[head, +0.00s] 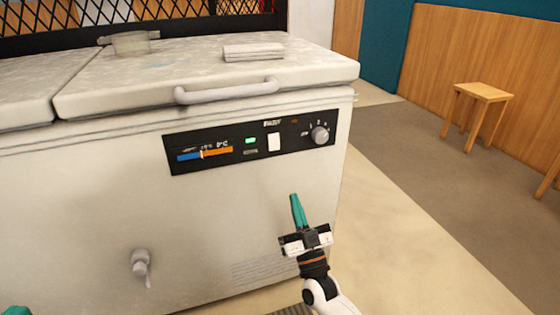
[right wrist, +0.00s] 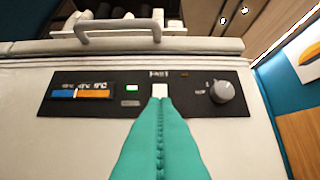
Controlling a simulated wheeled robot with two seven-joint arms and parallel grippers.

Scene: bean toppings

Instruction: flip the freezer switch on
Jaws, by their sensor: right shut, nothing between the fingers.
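The white chest freezer (head: 90,215) fills the left and middle of the head view. Its black control panel (head: 220,160) carries a white rocker switch (head: 274,142), a lit green light (head: 250,141) and a round grey knob (head: 320,134). My right gripper (head: 296,198) is shut and empty, its teal fingers pointing up below the panel. In the right wrist view, the closed fingertips (right wrist: 161,100) overlap the lower edge of the switch (right wrist: 160,90); I cannot tell whether they touch it. A bit of teal at the head view's lower left corner may be my left gripper (head: 16,311); its jaws are hidden.
A handle (head: 228,92) runs along the lid's front edge above the panel. A drain tap (head: 141,266) sticks out low on the freezer front. A wooden stool (head: 482,92) stands at the right by the wall. The floor to the right of the freezer is open.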

